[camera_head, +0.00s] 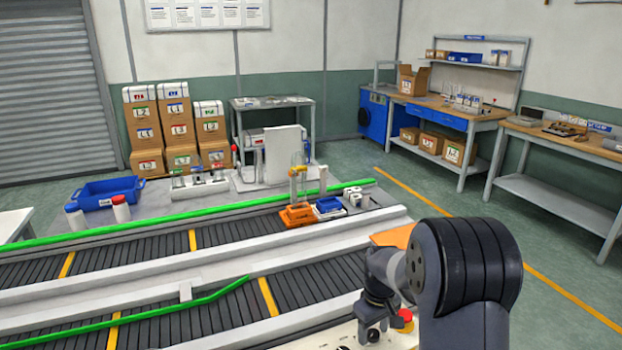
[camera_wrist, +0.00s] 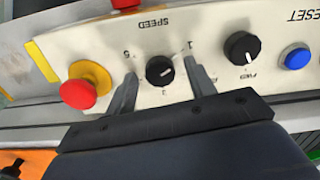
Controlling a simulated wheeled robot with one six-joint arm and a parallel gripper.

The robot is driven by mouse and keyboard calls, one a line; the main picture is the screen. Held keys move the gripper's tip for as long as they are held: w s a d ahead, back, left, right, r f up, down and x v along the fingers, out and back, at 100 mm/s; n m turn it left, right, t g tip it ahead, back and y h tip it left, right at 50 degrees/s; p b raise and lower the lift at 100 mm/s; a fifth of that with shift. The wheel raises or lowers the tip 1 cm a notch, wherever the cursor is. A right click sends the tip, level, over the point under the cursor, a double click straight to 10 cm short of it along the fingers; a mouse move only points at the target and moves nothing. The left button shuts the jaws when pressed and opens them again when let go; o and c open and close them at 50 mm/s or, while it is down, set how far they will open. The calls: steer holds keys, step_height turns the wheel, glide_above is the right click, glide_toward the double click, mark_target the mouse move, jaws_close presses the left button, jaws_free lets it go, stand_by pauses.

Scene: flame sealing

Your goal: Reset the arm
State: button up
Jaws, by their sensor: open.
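My gripper (camera_wrist: 160,68) is open in the wrist view, with one finger on each side of a black speed knob (camera_wrist: 159,71). I cannot tell if the fingers touch the knob or the panel. The cream control panel (camera_wrist: 222,30) carries the knob, with its SPEED lettering upside down. In the head view my arm (camera_head: 465,265) reaches down at the lower right over the panel (camera_head: 345,337). The fingertips cannot be made out there.
A red emergency button (camera_wrist: 78,93) stands left of the fingers, with a second black knob (camera_wrist: 241,48) and a blue button (camera_wrist: 296,58) to the right. The conveyor (camera_head: 220,235) runs beside the panel.

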steer(key=m, duration=0.3)
steer(key=shift+m+p, duration=0.3)
steer(key=shift+m, duration=0.1)
steer(key=shift+m+p, duration=0.4)
steer(key=shift+m, duration=1.7)
steer(key=shift+s, duration=0.1)
